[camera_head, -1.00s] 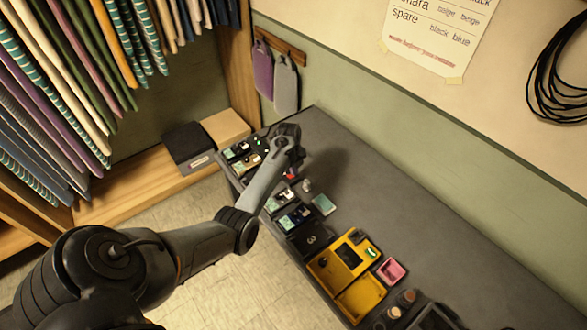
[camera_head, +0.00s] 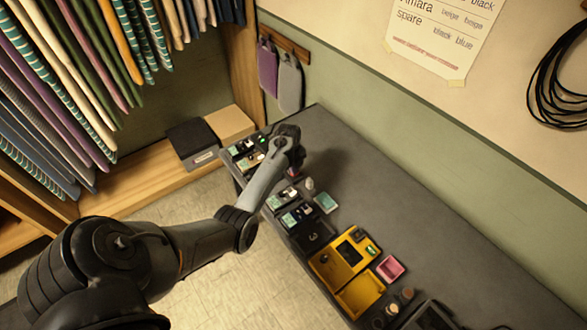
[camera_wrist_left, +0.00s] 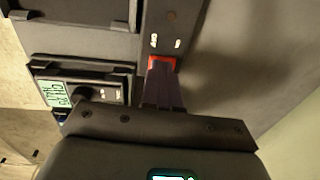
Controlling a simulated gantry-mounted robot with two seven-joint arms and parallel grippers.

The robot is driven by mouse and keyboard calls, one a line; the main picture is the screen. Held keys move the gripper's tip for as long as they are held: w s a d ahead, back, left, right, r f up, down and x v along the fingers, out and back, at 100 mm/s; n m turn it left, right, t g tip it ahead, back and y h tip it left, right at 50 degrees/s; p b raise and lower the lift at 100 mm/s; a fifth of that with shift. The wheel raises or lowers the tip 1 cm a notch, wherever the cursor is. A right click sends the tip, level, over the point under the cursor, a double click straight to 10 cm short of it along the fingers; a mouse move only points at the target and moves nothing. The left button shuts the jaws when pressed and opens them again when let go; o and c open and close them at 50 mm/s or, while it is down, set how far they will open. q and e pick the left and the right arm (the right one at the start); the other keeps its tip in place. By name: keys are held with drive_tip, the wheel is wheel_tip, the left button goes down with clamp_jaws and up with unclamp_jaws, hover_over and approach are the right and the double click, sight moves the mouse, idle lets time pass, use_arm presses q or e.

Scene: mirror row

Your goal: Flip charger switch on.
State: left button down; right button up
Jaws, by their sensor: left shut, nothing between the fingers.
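A dark charger strip (camera_wrist_left: 172,22) shows in the left wrist view, with two small white marks on its top. A red part (camera_wrist_left: 163,62), which looks like its switch, is at the strip's near end. My left gripper (camera_wrist_left: 162,72) is shut and empty, with its fingertips right at the red part. I cannot tell whether they touch it. The fingers hide part of the red, so its on or off position cannot be read. In the head view a bit of red (camera_head: 293,173) shows beside my left wrist, which hides most of the charger. My right gripper is not in view.
A device with a pale green display (camera_wrist_left: 52,93) sits beside the fingers. In the head view, a yellow tray (camera_head: 361,296), a pink dish (camera_head: 390,268) and small bottles stand along the grey table (camera_head: 440,245). The table's wall side is mostly clear.

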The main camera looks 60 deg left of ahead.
use_arm(q)
drive_tip(key=r+p, duration=0.4)
drive_tip(key=shift+w+r, duration=0.1)
drive_tip(key=shift+w, duration=0.1)
drive_tip(key=shift+w+r, duration=0.15)
drive_tip(key=shift+r, duration=0.15)
wheel_tip(320, 180, up, 9)
drive_tip(key=w+b, duration=0.1)
drive_tip(key=b, duration=0.1)
drive_tip(key=shift+a, duration=0.1)
